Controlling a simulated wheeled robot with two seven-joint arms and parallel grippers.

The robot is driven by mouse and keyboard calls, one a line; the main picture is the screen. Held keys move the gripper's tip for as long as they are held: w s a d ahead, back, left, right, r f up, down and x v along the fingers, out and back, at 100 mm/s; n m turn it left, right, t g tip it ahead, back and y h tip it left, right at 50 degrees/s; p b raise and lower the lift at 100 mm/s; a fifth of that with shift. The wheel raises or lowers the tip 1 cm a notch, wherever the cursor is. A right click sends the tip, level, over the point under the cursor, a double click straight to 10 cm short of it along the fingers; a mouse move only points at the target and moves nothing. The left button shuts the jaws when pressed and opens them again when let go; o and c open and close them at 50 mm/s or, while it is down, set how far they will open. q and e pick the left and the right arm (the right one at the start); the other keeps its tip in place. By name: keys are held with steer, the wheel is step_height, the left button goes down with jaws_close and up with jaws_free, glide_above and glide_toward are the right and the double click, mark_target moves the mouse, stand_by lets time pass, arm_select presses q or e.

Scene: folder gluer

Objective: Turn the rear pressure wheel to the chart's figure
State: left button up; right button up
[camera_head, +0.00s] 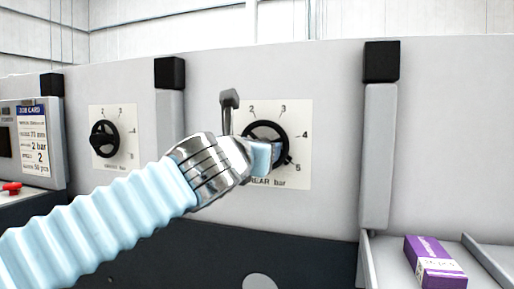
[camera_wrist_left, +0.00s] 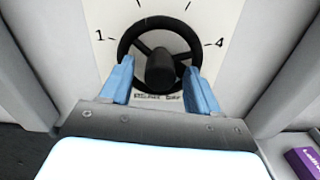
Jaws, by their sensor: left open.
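The rear pressure wheel (camera_head: 262,131) is a black spoked handwheel on a white dial plate (camera_head: 300,118) marked "REAR bar". The wheel's pointer setting is not clear. My right gripper is not in view.
A similar black wheel (camera_head: 104,139) with its own dial is on the panel to the left. Black-capped posts (camera_head: 380,150) stick out on both sides of the rear dial. A purple box (camera_head: 434,262) lies on a tray at lower right. A red button (camera_head: 12,187) is at far left.

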arm_select(q)
steer(key=c, duration=1)
steer(key=shift+c, duration=0.2)
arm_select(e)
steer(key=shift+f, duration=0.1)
